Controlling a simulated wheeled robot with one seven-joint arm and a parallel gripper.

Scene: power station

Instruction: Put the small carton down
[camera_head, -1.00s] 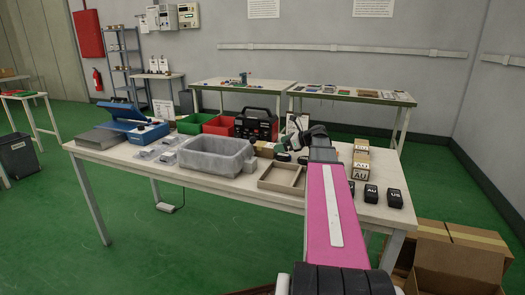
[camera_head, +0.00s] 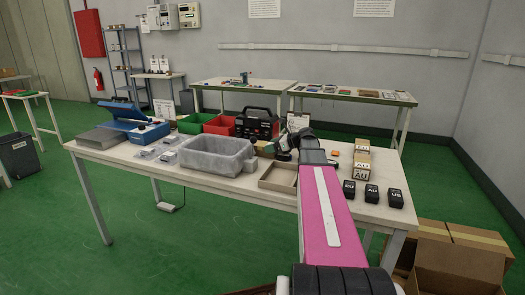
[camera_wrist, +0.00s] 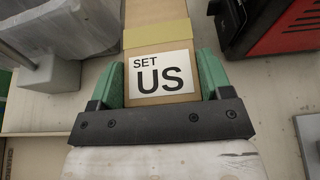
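The small carton (camera_wrist: 158,78) is brown cardboard with a white label reading "SET US". In the wrist view it sits between the green fingers of my gripper (camera_wrist: 160,85), which touch both its sides. My gripper also shows in the head view (camera_head: 284,148), low over the table (camera_head: 230,186), behind the wooden tray. There the arm and gripper partly cover the carton. I cannot tell whether its underside touches the tabletop.
A grey bin (camera_head: 217,157) stands left of my gripper and a black-and-red case (camera_head: 257,124) behind it. An open wooden tray (camera_head: 279,177) is in front. Stacked AU cartons (camera_head: 361,171) and black boxes (camera_head: 372,193) stand to the right. Bare tabletop lies between some of these.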

